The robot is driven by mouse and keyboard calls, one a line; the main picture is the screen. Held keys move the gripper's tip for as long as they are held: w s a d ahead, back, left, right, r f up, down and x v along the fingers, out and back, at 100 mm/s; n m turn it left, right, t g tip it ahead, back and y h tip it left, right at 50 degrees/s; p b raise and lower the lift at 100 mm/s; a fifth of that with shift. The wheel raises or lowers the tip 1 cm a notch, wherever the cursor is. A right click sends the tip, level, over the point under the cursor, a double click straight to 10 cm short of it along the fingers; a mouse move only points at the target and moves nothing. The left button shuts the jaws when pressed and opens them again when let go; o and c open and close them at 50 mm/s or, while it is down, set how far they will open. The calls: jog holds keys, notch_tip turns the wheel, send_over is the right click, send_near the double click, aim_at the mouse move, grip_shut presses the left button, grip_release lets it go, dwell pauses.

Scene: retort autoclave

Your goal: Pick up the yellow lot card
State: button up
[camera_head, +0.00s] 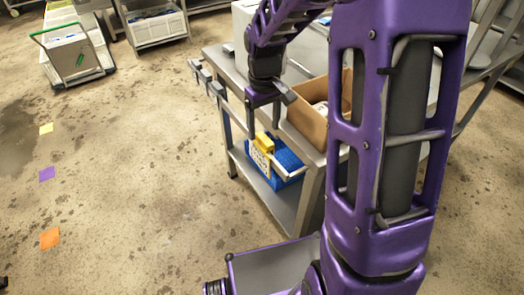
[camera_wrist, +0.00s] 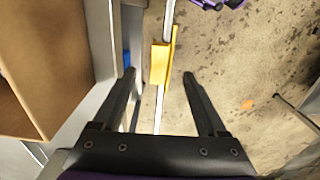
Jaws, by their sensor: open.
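A yellow piece (camera_head: 264,142), which looks like the yellow lot card, sits over a thin pale rail at the cart's near side, with a white printed face below it. The print is too small to read. In the wrist view the yellow card (camera_wrist: 160,64) straddles the rail, between and beyond my fingertips. My gripper (camera_head: 268,107) is open and empty above it, pointing down. In the wrist view my gripper (camera_wrist: 159,74) has one finger to each side of the rail, apart from the card.
A steel cart (camera_head: 222,62) bears an open cardboard box (camera_head: 306,122), close left in the wrist view. A blue bin (camera_head: 288,158) stands on its lower shelf. Flat yellow (camera_head: 46,128), purple (camera_head: 47,174) and orange (camera_head: 49,238) squares lie on the open floor.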

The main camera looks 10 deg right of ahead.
aim_at(264, 139)
notch_tip(264, 139, down, 5)
jog(key=shift+s+r+b, duration=0.1)
jog(key=shift+b, duration=0.4)
grip_shut()
